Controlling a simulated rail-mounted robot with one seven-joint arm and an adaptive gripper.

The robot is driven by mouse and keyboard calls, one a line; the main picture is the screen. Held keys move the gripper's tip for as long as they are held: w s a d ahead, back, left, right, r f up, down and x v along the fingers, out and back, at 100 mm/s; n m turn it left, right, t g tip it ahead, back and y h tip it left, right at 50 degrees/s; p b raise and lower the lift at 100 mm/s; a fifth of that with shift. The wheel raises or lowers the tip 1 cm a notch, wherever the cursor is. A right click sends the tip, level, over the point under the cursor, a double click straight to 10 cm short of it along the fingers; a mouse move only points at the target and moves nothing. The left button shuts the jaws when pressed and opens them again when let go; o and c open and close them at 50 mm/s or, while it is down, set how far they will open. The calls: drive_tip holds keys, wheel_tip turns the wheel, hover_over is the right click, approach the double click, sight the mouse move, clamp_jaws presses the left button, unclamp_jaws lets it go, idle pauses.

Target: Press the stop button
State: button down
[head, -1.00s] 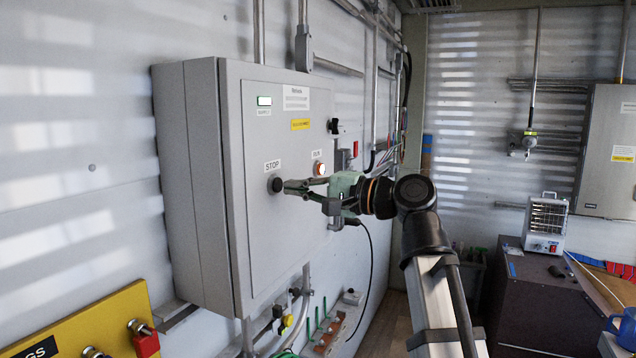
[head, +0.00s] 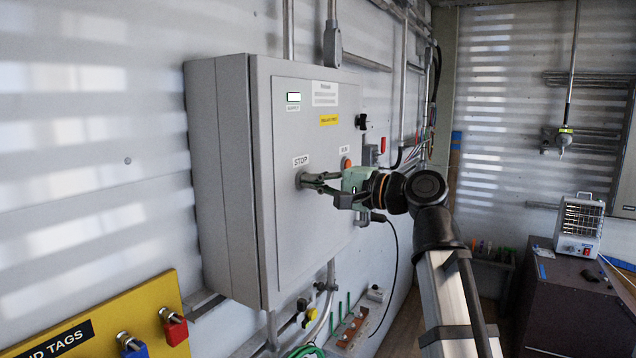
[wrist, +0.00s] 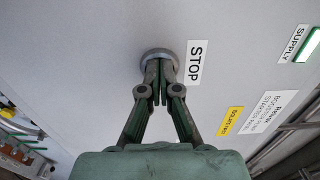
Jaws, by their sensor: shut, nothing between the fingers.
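The stop button sits below the white STOP label (head: 300,160) on the grey control box (head: 232,180). Its round grey collar (wrist: 157,54) shows in the wrist view, right at my fingertips; the button face is hidden behind them. My gripper (head: 306,180) is shut and empty, with its fingertips against the button inside the collar; it also shows in the wrist view (wrist: 160,75). The orange RUN button (head: 347,163) is to the right and looks unlit. The SUPPLY lamp (head: 294,97) glows pale green-white.
A yellow tag board (head: 110,325) with red and blue padlocks is at the lower left. Conduits and cables run above, below and right of the box. A heater (head: 579,228) stands on a dark cabinet (head: 570,300) at the right.

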drive_tip(key=shift+r, duration=0.1)
drive_tip(key=b+v, duration=0.2)
drive_tip(key=v, duration=1.2)
drive_tip(key=shift+d, duration=0.1)
idle(0.3)
